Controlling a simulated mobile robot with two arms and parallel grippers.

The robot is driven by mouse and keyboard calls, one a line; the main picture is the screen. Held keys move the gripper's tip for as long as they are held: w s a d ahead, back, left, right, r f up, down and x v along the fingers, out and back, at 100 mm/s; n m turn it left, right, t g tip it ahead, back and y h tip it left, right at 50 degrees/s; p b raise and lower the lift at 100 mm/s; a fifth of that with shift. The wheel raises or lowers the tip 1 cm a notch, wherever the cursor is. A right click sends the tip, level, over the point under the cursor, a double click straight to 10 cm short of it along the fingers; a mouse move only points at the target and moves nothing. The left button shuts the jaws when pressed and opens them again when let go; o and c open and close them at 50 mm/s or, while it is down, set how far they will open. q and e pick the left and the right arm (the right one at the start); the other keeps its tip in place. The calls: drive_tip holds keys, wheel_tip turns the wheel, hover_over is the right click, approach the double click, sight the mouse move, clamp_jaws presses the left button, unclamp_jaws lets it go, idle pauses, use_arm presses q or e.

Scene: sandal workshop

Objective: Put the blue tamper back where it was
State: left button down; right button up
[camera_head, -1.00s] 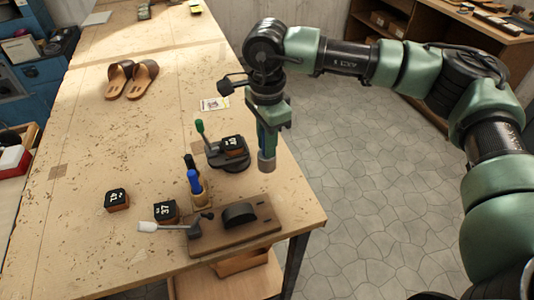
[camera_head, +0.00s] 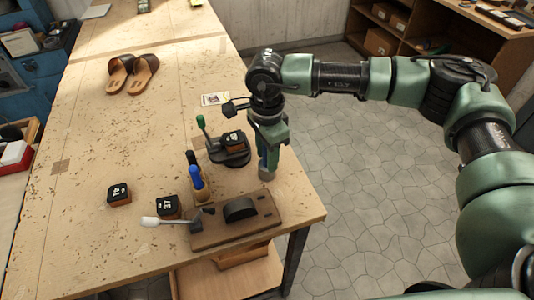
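The blue tamper (camera_head: 265,168), with a grey cylindrical end, hangs upright from my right gripper (camera_head: 269,147). The fingers are closed around its blue upper part and hide most of it. Its lower end shows near the right edge of the workbench (camera_head: 92,230); I cannot tell whether it touches the top. To its left, a small wooden holder (camera_head: 199,194) carries a blue-handled tool (camera_head: 195,177) and a dark-handled one behind it. My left gripper is not in view.
Left of the tamper is a dark round press (camera_head: 230,158) with a green-handled lever and a numbered block (camera_head: 234,141). A wooden board (camera_head: 262,222) with a black half-disc lies in front. Two numbered blocks (camera_head: 119,195) (camera_head: 168,207) and brown sandals (camera_head: 133,74) lie left. The bench's left middle is clear.

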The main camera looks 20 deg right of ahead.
drive_tip(key=shift+r, duration=0.1)
drive_tip(key=shift+r, duration=0.2)
wheel_tip(320, 180, up, 11)
drive_tip(key=b, duration=0.3)
drive_tip(key=shift+f+b, duration=0.2)
drive_tip(key=shift+b, duration=0.15)
drive_tip(key=shift+r, duration=0.6)
